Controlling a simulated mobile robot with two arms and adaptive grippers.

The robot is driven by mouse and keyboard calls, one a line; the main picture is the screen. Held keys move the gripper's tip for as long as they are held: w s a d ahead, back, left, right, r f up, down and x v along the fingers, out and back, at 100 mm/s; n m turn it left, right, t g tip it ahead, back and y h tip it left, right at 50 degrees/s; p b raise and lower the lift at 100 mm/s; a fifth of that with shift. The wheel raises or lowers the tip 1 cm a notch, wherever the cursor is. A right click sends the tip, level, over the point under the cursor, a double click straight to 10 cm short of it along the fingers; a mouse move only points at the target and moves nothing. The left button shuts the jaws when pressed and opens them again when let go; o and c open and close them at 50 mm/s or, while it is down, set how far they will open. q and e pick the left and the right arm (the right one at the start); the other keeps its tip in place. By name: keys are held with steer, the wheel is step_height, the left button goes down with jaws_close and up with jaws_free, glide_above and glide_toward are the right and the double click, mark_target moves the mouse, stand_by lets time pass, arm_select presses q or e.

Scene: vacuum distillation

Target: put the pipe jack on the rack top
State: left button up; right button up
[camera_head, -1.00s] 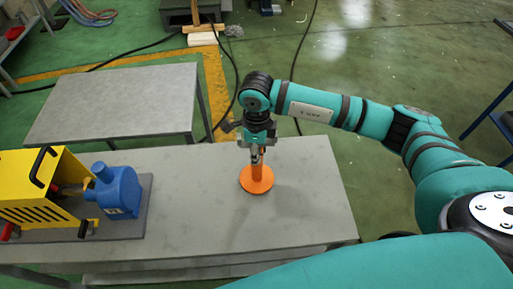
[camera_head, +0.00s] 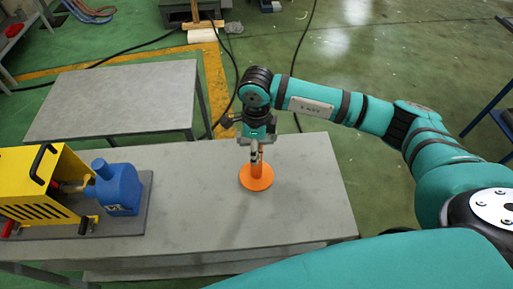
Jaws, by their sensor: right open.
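The pipe jack appears to be the orange piece (camera_head: 257,183) with a round flat base and an upright post. It stands upright on the grey table top (camera_head: 215,215), right of the middle. My right gripper (camera_head: 256,158) points down at the top of the post. It is open, with its fingers at the post's upper end; whether they touch it I cannot tell. The fingers hide part of the post. My left gripper is not in view. I cannot tell which surface is the rack top.
A yellow and blue pump unit (camera_head: 118,190) sits on a dark base at the left of the table. A lower, empty grey table (camera_head: 115,100) stands behind it. The table is clear around the orange piece. Black cables lie on the green floor.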

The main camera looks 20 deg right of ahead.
step_height(320, 180, up, 10)
steer(key=b, duration=0.3)
steer(key=shift+f, duration=0.1)
steer(key=shift+r, duration=0.8)
